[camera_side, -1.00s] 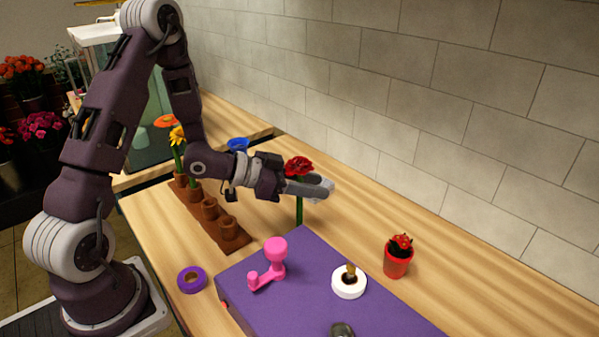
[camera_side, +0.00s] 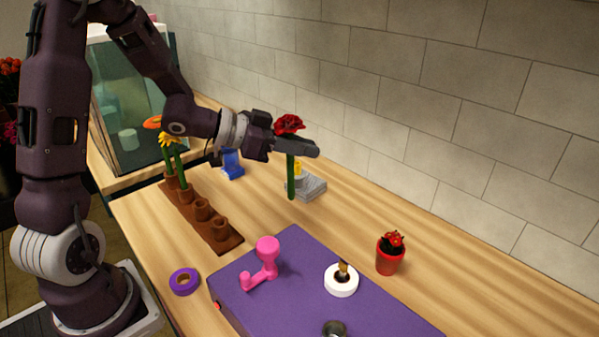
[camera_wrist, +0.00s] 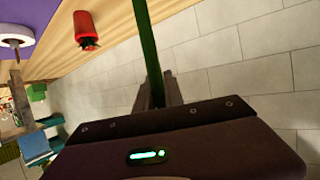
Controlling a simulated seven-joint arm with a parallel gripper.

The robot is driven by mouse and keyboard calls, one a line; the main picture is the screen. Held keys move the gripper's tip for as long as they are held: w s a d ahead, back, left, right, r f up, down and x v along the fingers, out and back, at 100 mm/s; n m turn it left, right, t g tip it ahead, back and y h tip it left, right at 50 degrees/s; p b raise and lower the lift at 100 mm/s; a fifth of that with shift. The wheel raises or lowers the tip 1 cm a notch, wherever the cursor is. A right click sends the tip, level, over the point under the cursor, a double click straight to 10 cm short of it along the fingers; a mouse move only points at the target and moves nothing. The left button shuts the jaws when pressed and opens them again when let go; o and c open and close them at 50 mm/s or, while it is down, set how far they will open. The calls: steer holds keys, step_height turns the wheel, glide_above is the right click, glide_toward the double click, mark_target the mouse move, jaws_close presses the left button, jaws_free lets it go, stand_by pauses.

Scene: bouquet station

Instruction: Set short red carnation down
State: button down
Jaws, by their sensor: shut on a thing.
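The short red carnation (camera_side: 289,124) is upright in my gripper (camera_side: 296,148). Its red bloom shows just above the fingers and its green stem (camera_side: 291,178) hangs below them, with the lower end apart from the table. My gripper is shut on the stem. In the wrist view the green stem (camera_wrist: 148,45) runs up from between the fingers (camera_wrist: 158,93); the bloom is hidden there.
A brown rack (camera_side: 222,243) with several cups holds an orange and a yellow flower at its far end. A red pot (camera_side: 389,261) stands right. A grey block (camera_side: 313,189) lies behind the stem.

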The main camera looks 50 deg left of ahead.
steer(key=w+r+n+t+y, duration=0.1)
steer(key=w+r+n+y, duration=0.2)
steer(key=w+r, duration=0.3)
steer(key=w+a+r+n+g+y, duration=0.1)
steer(key=w+a+r+n+y, duration=0.1)
steer(key=a+n+y, duration=0.35)
steer(key=w+a+r+n+g+y, duration=0.1)
steer(key=w+a+r+n+y, duration=0.1)
steer(key=a+n+y, duration=0.4)
steer(key=s+a+f+n+g+y, duration=0.3)
steer(key=s+f+n+g, duration=0.15)
steer(key=s, duration=0.35)
steer(key=s+a+f+n+g+y, duration=0.2)
steer(key=s+a+f+n+g, duration=0.15)
steer(key=s+g, duration=0.35)
step_height(320, 180, down, 11)
steer(key=s+t, duration=0.1)
steer(key=shift+r, duration=0.2)
steer(key=shift+s, duration=0.1)
